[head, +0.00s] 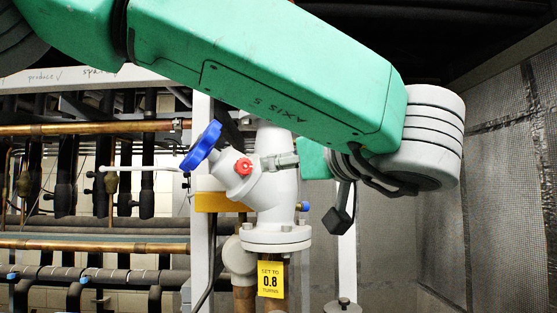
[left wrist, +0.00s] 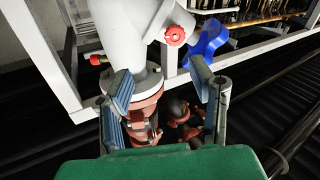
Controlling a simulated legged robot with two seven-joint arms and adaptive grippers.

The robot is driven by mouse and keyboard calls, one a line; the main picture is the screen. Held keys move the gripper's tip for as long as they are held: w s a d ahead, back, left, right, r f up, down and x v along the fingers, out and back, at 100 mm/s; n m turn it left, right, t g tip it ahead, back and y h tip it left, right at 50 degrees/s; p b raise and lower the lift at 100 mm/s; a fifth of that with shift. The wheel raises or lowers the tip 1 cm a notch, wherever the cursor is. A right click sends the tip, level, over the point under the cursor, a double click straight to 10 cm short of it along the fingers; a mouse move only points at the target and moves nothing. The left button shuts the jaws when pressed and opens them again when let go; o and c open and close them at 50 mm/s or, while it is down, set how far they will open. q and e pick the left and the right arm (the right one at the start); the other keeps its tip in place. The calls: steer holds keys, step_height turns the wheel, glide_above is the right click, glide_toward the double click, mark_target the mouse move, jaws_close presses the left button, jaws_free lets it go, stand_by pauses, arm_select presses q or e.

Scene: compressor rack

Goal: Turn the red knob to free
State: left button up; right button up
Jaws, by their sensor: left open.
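The red knob (head: 243,167) sits on the side of a white valve body (head: 275,195), right of a blue handwheel (head: 203,145). In the left wrist view the red knob (left wrist: 175,36) is beyond my fingertips, with the blue handwheel (left wrist: 205,42) to its right. I cannot tell the knob's setting.
A yellow tag (head: 270,280) reading "SET TO 0.8 TURNS" hangs below the valve's flange. Copper pipes (head: 90,128) and black-insulated lines fill the rack at left. A white upright (head: 200,230) stands beside the valve. A mesh panel (head: 510,180) closes the right side.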

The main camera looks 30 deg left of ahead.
arm_select(q)
glide_toward(245, 168)
steer(key=w+a, duration=0.2)
steer(key=w, duration=0.1)
steer(key=a, duration=0.5)
steer(key=w+a+p, duration=0.1)
steer(key=a, duration=0.2)
steer(key=shift+w, duration=0.1)
steer(key=shift+d, duration=0.1)
steer(key=d, duration=0.3)
steer(key=shift+w+r, duration=0.15)
steer(key=shift+w, duration=0.2)
steer(key=shift+d+r, duration=0.1)
steer(key=shift+d, duration=0.3)
steer(key=c, duration=0.3)
steer(key=shift+s, duration=0.1)
steer(key=c, duration=0.7)
steer(key=shift+s+a, duration=0.15)
steer(key=shift+a, duration=0.55)
jaws_close()
steer(key=o, duration=1)
jaws_free()
steer(key=shift+a, duration=0.4)
arm_select(e)
steer(key=shift+a+r, duration=1.05)
steer(key=shift+a, duration=0.15)
